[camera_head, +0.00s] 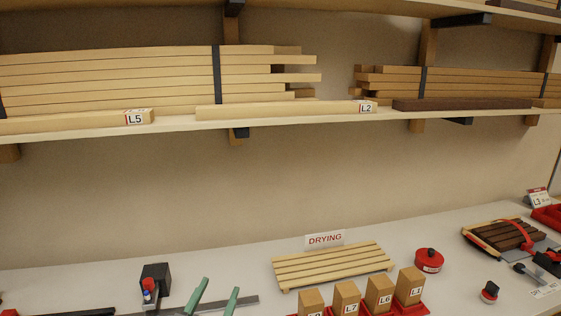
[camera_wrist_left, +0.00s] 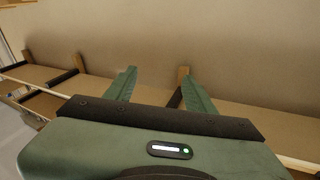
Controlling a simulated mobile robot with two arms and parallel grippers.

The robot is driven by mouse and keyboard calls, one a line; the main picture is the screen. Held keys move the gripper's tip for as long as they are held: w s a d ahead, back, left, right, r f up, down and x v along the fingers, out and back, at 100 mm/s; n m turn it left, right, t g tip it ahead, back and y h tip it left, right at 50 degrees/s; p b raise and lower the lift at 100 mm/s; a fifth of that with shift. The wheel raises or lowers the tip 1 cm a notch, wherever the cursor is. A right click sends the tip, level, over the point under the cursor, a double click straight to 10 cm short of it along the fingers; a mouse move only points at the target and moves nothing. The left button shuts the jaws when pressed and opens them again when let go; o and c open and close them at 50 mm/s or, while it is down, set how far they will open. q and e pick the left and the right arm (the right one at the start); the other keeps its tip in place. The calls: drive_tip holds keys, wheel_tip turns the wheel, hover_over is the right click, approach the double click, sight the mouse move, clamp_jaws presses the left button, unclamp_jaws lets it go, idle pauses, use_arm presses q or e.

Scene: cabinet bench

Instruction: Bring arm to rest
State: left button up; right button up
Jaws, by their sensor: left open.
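My left gripper (camera_head: 214,297) shows at the bottom of the head view as two green fingers, apart and empty, in front of the bench. In the left wrist view the same gripper (camera_wrist_left: 155,82) has its two green fingers spread with nothing between them. Beyond them is the plain wall with a shelf (camera_wrist_left: 225,108). My right gripper does not show in either view.
Above, a shelf (camera_head: 180,125) carries timber stacks and labelled pieces. Wall space between is clear.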

use_arm(q)
drive_tip(key=s+a+f+n+g+y, duration=0.1)
drive_tip(key=s+a+f+g, duration=0.1)
drive_tip(key=s+f, duration=0.2)
drive_tip(key=s+a+f+n+g+y, duration=0.1)
drive_tip(key=s+a+f+g+y, duration=0.1)
drive_tip(key=s+a+f+g, duration=0.1)
drive_tip(key=s+a+f+n+g+y, duration=0.1)
drive_tip(key=s+a+f+n+g, duration=0.1)
drive_tip(key=s+f, duration=0.3)
drive_tip(key=shift+a+f+y, duration=0.3)
drive_tip(key=shift+f, duration=0.45)
drive_tip(key=s+f+m+g+h, duration=0.1)
drive_tip(key=s+f+g, duration=0.3)
drive_tip(key=s, duration=0.6)
drive_tip(key=s+f+m+g+h, duration=0.1)
drive_tip(key=s+f+g, duration=0.25)
drive_tip(key=s, duration=0.55)
wheel_tip(320, 180, down, 29)
drive_tip(key=s+g+b, duration=0.2)
drive_tip(key=s+a+f+g+b, duration=0.1)
drive_tip(key=s+a+f, duration=0.1)
drive_tip(key=s+f, duration=1.4)
drive_tip(key=shift+s+f+y+b, duration=0.2)
drive_tip(key=shift+f+y+b, duration=0.1)
